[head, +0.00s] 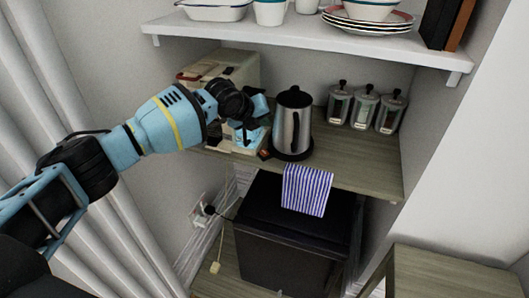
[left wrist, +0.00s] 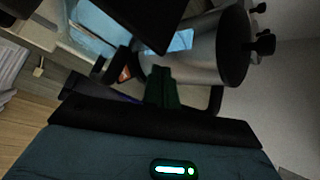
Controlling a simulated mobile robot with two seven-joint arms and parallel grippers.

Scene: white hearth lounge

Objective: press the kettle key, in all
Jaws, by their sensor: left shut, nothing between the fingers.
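The kettle (head: 293,122) is steel with a black lid and handle. It stands upright on a black base (head: 290,154) on the wooden shelf. A small red key (head: 264,155) shows at the left of the base. In the left wrist view the kettle (left wrist: 212,52) fills the upper right, and a small orange-red patch (left wrist: 124,73), likely the key, lies left of it. My left gripper (head: 247,138) is shut and empty, just left of the kettle and above the key. Its fingers (left wrist: 162,86) show dark in the wrist view. I cannot tell whether they touch anything. My right gripper is out of view.
Several glass jars (head: 364,108) stand right of the kettle. A cream box (head: 222,68) stands behind my left gripper. A striped cloth (head: 306,190) hangs over the shelf's front edge. An upper shelf (head: 300,36) with dishes overhangs. A black cabinet (head: 295,235) stands below.

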